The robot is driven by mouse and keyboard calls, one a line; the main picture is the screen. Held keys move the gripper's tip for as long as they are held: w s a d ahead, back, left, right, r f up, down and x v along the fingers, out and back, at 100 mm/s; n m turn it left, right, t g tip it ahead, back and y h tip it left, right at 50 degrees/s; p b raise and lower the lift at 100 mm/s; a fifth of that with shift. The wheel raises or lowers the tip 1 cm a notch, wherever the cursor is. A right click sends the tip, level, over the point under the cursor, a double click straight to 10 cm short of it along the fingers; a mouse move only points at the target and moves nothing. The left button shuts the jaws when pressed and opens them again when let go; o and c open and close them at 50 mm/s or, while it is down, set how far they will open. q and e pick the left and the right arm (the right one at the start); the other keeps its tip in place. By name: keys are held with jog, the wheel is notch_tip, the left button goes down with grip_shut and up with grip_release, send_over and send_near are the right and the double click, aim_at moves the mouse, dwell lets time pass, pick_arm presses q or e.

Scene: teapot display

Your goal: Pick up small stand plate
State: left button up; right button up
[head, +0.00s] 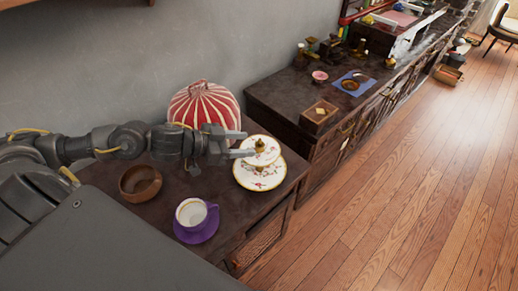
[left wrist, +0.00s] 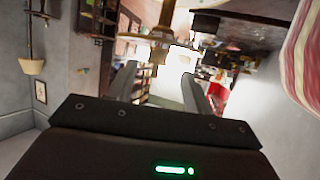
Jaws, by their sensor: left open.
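A two-tier stand with white, gold-rimmed, floral plates stands near the right edge of the small dark table. Its small upper plate (head: 268,156) sits above the larger lower plate (head: 259,182), with a gold knob (head: 260,144) on top. My left gripper (head: 248,143) reaches in from the left, open and roughly level with the knob, its fingertips beside it. I cannot tell whether they touch the stand. In the left wrist view both fingers are apart (left wrist: 160,80), and a gold stem (left wrist: 164,18) shows beyond them near the top. My right gripper is not in view.
A red-and-white striped rounded object (head: 203,103) stands behind my left gripper. A brown wooden bowl (head: 140,183) and a white-and-purple cup (head: 192,213) on a purple saucer (head: 200,233) are nearer. A long dark cabinet (head: 285,92) with small items stands to the right.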

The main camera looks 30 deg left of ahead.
aim_at(256, 145)
pick_arm(q)
jog(key=x, duration=0.3)
jog(key=shift+w+d+f, duration=0.1)
jog(key=shift+d+f, duration=0.05)
jog(key=shift+d, duration=0.15)
jog(key=shift+w+d+f, duration=0.15)
jog(key=shift+w, duration=0.05)
jog(key=shift+c, duration=0.2)
